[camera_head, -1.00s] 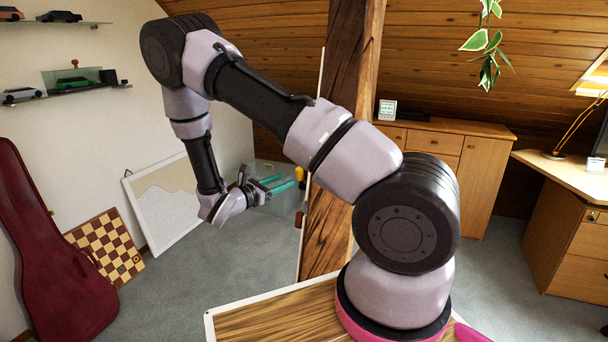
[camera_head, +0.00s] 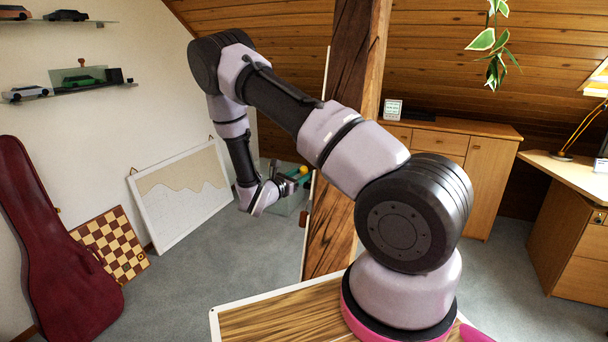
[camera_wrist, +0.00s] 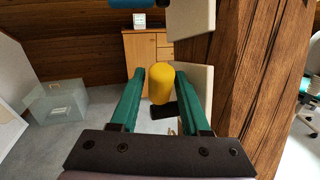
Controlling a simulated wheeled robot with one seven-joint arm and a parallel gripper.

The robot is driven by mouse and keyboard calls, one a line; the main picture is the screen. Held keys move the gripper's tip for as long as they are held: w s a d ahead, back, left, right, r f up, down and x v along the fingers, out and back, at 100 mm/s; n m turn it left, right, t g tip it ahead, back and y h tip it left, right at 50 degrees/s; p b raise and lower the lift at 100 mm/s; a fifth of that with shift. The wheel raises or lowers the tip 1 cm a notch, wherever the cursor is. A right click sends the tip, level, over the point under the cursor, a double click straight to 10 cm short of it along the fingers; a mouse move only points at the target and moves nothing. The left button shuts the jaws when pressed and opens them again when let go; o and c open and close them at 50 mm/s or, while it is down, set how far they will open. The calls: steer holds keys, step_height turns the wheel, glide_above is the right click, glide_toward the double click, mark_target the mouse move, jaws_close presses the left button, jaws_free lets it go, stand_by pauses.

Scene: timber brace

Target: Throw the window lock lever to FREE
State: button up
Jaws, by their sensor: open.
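A yellow rounded knob (camera_wrist: 161,83), which looks like a lever handle, shows in the wrist view beside the timber post. A dark piece (camera_wrist: 163,110) is below it. My gripper (camera_wrist: 158,72) is open, with one green finger on each side of the knob in the picture; I cannot tell whether either touches it. In the head view the knob (camera_head: 304,169) shows at the left edge of the post, close to my gripper's fingertips (camera_head: 295,171). No FREE marking can be read.
The timber post (camera_wrist: 262,80) stands close on the right, with pale plates (camera_wrist: 191,92) on its side. A blue part (camera_wrist: 132,3) is at the top. A clear box (camera_wrist: 55,102) stands on the carpet at left. A wooden cabinet (camera_head: 483,180) is behind.

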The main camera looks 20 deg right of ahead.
jaws_close()
stand_by(1.5)
